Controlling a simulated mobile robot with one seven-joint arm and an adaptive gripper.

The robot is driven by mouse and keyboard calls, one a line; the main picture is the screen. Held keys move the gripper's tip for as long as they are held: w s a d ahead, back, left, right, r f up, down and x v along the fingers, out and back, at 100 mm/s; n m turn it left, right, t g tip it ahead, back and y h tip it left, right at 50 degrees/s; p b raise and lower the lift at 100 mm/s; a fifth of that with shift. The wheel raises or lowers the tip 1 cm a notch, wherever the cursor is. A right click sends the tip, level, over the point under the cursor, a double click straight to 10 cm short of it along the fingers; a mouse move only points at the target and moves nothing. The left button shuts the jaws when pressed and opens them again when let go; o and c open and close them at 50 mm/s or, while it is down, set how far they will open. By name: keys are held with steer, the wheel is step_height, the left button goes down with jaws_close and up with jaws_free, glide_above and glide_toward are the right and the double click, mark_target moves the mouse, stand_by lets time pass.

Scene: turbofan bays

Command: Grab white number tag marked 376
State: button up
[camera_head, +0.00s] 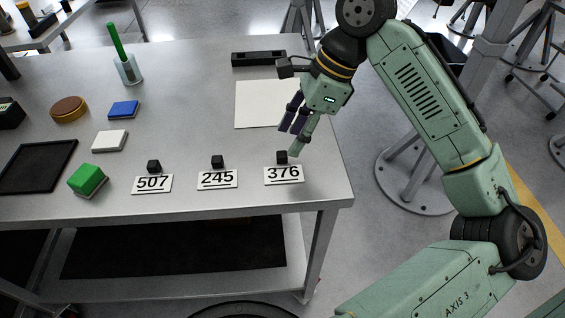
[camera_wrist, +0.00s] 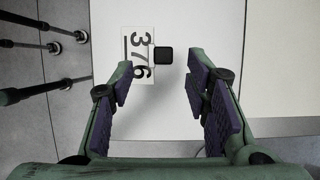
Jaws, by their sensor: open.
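The white number tag marked 376 (camera_head: 283,175) lies at the front right of the grey table, with a small black block (camera_head: 282,157) right behind it. In the wrist view the tag (camera_wrist: 137,55) shows ahead of my fingers, left of centre, with the black block (camera_wrist: 163,55) beside it. My gripper (camera_head: 294,138) is open and empty above the table, a little behind the tag in the head view. In the wrist view my gripper (camera_wrist: 160,80) has its purple finger pads wide apart, and the left finger overlaps the tag's lower edge.
Tags 245 (camera_head: 217,179) and 507 (camera_head: 152,184) lie to the left, each with a black block behind. A white sheet (camera_head: 262,104) lies behind my gripper. A green block (camera_head: 87,179) and a black tray (camera_head: 38,166) are farther left. The table's front edge (camera_head: 250,204) is close to the tags.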

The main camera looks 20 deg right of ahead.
mark_target(282, 154)
steer(key=p+x, duration=0.1)
steer(key=x, duration=0.4)
steer(key=shift+w, duration=0.2)
steer(key=shift+c, duration=0.3)
jaws_close()
